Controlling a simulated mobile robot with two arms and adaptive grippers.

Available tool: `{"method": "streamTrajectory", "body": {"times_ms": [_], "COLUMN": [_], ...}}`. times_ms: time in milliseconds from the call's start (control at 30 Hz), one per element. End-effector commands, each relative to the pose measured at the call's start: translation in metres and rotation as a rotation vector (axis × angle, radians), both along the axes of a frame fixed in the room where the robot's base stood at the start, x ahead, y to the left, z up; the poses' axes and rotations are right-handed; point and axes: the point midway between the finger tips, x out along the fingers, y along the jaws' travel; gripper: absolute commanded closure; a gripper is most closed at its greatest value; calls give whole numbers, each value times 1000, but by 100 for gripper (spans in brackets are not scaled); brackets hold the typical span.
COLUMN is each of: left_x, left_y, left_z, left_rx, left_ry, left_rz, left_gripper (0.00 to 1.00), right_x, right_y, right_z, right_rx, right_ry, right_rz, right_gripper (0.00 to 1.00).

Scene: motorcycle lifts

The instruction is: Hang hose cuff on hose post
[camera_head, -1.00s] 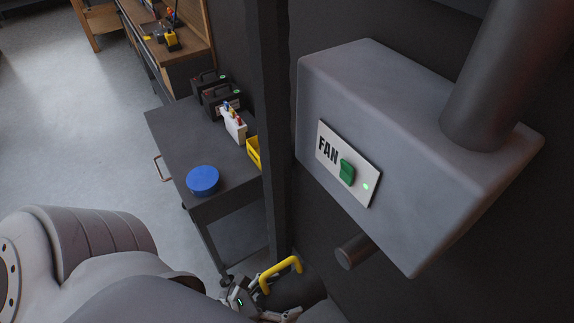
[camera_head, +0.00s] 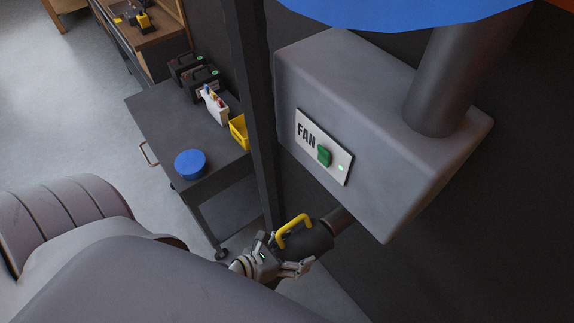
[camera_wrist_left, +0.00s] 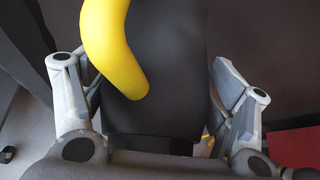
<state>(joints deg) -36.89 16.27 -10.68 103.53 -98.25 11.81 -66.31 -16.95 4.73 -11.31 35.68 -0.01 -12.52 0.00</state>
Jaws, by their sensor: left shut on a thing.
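The hose cuff (camera_head: 318,238) is a black cylinder with a yellow handle (camera_head: 293,229), low in the middle of the head view. My left gripper (camera_head: 288,256) is shut on the cuff. In the left wrist view the cuff (camera_wrist_left: 172,95) fills the middle, with one finger on each side. The hose post (camera_head: 341,217) is a short dark round stub below the grey fan box. The cuff's far end meets or overlaps the post in the picture. The post's near end is hidden, so I cannot tell whether the cuff is around it. My right gripper is not in view.
The grey fan box (camera_head: 385,140) with a green switch is on the dark wall above the post. A dark upright (camera_head: 250,90) stands left of it. A cart (camera_head: 160,125) carries a blue round thing (camera_head: 190,164), black cases and a yellow bin (camera_head: 239,131).

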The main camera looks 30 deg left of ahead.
Motion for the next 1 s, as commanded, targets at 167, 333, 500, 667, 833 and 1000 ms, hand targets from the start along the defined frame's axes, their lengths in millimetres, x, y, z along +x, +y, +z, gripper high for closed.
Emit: {"method": "streamTrajectory", "body": {"times_ms": [167, 333, 500, 667, 833, 1000], "left_x": [15, 28, 40, 52, 64, 76], "left_y": [-5, -10, -15, -19, -24, -29], "left_z": [3, 3, 3, 3, 2, 2], "left_rx": [-2, -1, -1, -1, -3, -3], "left_ry": [-3, -4, -4, -4, -2, -2], "left_rz": [2, 1, 1, 0, -1, -1], "left_gripper": [71, 71, 71, 71, 71, 71], "right_x": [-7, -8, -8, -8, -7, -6], "right_y": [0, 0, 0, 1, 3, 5], "right_z": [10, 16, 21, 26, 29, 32], "right_rx": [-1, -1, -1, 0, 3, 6], "right_ry": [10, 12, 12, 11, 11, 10], "right_rz": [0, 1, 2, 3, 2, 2], "right_gripper": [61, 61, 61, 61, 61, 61]}}
